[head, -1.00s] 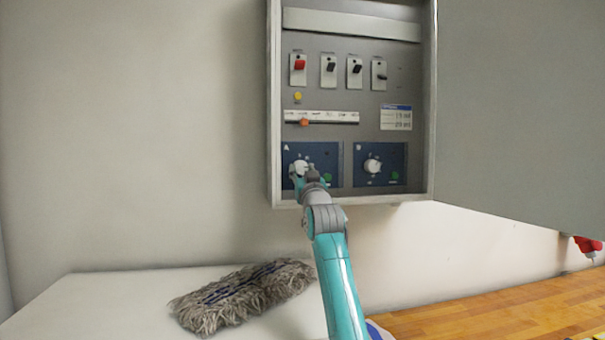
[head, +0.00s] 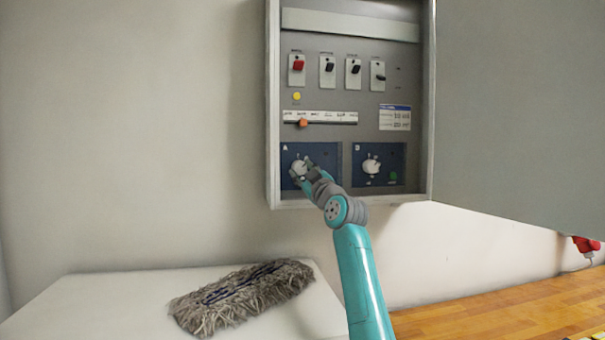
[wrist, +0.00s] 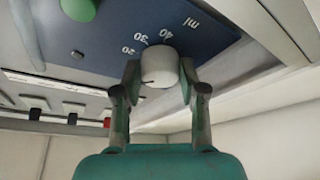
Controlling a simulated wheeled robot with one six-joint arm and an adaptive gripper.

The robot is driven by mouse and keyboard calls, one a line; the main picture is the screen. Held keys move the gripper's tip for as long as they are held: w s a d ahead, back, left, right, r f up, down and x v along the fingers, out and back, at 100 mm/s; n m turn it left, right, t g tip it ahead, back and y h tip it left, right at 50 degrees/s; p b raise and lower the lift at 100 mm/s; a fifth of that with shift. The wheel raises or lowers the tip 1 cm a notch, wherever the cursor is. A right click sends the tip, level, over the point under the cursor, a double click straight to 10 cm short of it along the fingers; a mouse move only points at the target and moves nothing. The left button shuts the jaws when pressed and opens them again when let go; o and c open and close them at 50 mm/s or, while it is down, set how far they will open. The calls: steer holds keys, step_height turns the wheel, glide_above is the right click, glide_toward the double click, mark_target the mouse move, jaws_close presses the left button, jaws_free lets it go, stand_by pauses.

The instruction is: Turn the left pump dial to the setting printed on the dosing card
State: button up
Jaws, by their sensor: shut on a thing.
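The left pump dial (head: 299,166) is a white knob on the blue panel marked A, low in the open wall cabinet. My gripper (head: 303,174) is shut on it. In the wrist view the dial (wrist: 158,64) sits between the two fingers of my gripper (wrist: 160,80). The printed numbers 20, 30, 40 and "ml" show around the dial; a short dark line shows on the knob, but I cannot tell which number it meets. The dosing card (head: 395,118) is white with a blue header at the cabinet's right; its two lines are too blurred to read surely.
The right dial (head: 371,166) sits on panel B. The cabinet door (head: 520,110) stands open at right. A grey mop head (head: 243,295) lies on the white surface below.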

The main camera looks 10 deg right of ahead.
steer(key=shift+n+g+y, duration=0.3)
steer(key=shift+n, duration=0.5)
steer(key=o, duration=1.2)
steer(key=shift+c, duration=0.2)
steer(key=shift+d, duration=0.1)
steer(key=v, duration=1.2)
